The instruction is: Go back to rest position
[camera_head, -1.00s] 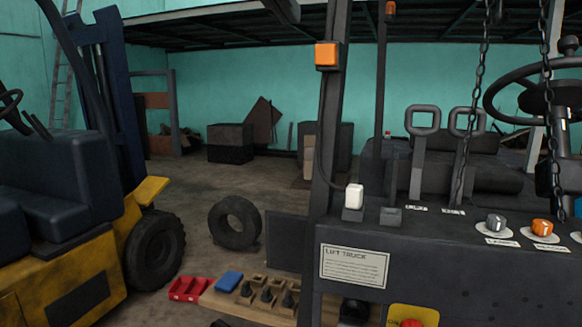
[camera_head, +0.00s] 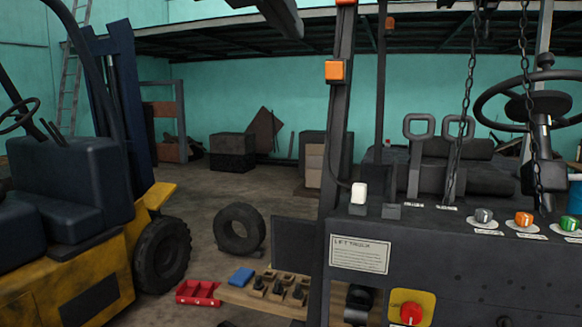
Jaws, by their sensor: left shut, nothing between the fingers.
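Only a small dark tip of my left gripper (camera_head: 227,323) seems to show at the bottom edge, left of the middle, in front of the wooden board. It looks shut and empty, apart from the things around it. The rest of that gripper and its arm are cut off by the frame. My right gripper cannot be made out.
A dark lift truck panel (camera_head: 455,258) with knobs, a red button (camera_head: 411,313) and levers fills the right. A yellow forklift (camera_head: 65,275) stands left. A tyre (camera_head: 239,229), red tray (camera_head: 198,292), blue box (camera_head: 242,276) and wooden board (camera_head: 245,300) lie between; open floor extends behind.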

